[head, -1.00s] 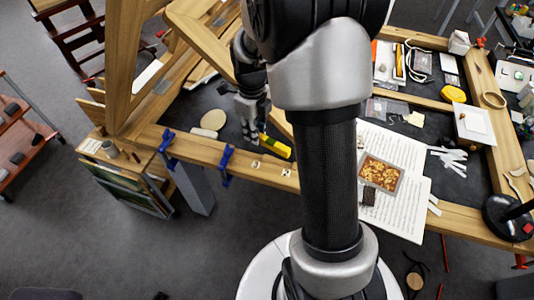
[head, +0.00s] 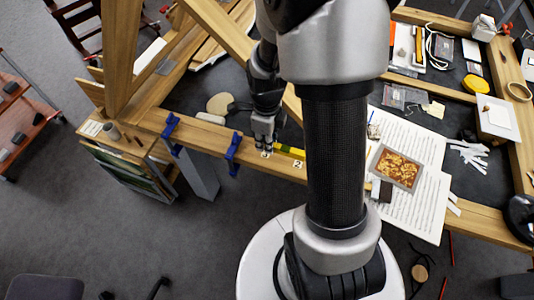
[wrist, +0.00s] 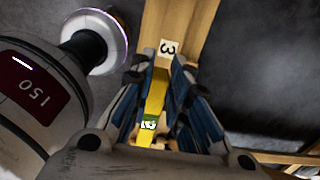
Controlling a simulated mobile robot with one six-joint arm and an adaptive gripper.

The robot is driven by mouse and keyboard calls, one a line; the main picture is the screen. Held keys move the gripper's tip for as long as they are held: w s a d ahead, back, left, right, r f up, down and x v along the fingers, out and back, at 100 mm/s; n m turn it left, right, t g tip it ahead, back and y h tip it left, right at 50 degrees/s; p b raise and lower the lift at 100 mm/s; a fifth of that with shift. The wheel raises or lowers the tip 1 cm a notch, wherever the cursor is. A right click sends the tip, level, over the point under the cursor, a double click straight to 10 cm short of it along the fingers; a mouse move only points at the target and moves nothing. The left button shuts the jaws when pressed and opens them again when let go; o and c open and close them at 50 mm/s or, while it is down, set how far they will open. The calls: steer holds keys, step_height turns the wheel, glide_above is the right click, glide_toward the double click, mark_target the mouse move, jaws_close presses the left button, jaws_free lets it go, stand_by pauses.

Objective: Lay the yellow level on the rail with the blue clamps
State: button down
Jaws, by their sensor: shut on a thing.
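The yellow level (head: 290,151) is in my gripper (head: 264,143) and runs roughly along the rear side of the wooden rail (head: 205,138). Part of it is hidden behind my arm in the head view. In the wrist view the level (wrist: 156,92), with its green vial, lies between my fingers (wrist: 160,90), over the wood. I cannot tell whether it touches the rail. Two blue clamps (head: 171,126) (head: 233,148) grip the rail to the left of my gripper.
Number tags (head: 298,164) are on the rail; a tag reading 3 (wrist: 168,47) shows in the wrist view. Sheets of music with a gilt fragment (head: 397,169) lie right of my arm. A round pale paddle (head: 219,103) lies behind the rail. Upright timbers (head: 121,50) stand at left.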

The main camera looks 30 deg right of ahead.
mark_target(267, 158)
steer(key=shift+f+b, duration=0.7)
steer(key=shift+f, duration=2)
steer(key=shift+f, duration=0.15)
steer(key=c, duration=1.5)
jaws_free()
steer(key=shift+c, duration=0.2)
